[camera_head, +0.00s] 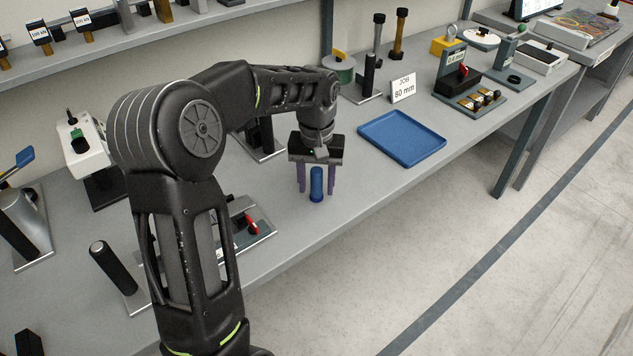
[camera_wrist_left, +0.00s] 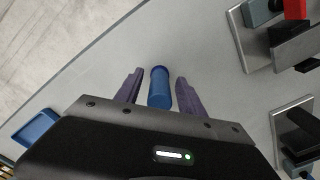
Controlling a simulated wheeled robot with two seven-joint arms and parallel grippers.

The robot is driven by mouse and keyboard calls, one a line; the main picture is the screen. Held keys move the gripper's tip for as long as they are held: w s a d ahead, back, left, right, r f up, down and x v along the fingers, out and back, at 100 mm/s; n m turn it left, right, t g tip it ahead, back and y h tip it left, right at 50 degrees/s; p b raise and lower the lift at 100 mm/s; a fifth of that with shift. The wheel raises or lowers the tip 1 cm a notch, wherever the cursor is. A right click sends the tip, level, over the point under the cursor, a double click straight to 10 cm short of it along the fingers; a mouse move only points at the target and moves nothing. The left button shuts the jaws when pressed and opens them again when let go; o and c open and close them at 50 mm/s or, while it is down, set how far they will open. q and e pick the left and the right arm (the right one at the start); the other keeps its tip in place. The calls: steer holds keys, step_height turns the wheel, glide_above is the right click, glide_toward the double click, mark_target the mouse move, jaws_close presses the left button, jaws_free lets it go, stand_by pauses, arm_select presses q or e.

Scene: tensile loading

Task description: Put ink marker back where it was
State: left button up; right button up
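The blue ink marker (camera_head: 317,185) appears to stand upright on the grey bench, near its front edge. It also shows in the left wrist view (camera_wrist_left: 160,90), with a darker far end. My left gripper (camera_head: 316,190) points down over it, with its two purple fingers on either side of the marker. In the left wrist view the open fingers (camera_wrist_left: 158,80) leave a visible gap on both sides of it. My right gripper is in neither view.
A blue tray (camera_head: 402,138) lies to the right, with a "JOB 80 mm" card (camera_head: 403,88) behind it. A grey fixture with a red part (camera_head: 252,222) and a black-gripped post (camera_head: 117,270) stand to the left. Bench between marker and tray is clear.

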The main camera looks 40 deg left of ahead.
arm_select(q)
steer(key=shift+r, duration=0.1)
steer(key=shift+r, duration=0.2)
step_height(320, 180, up, 9)
steer(key=shift+f, duration=0.1)
steer(key=shift+r+p, duration=0.95)
steer(key=shift+r, duration=0.6)
steer(key=shift+f, duration=0.15)
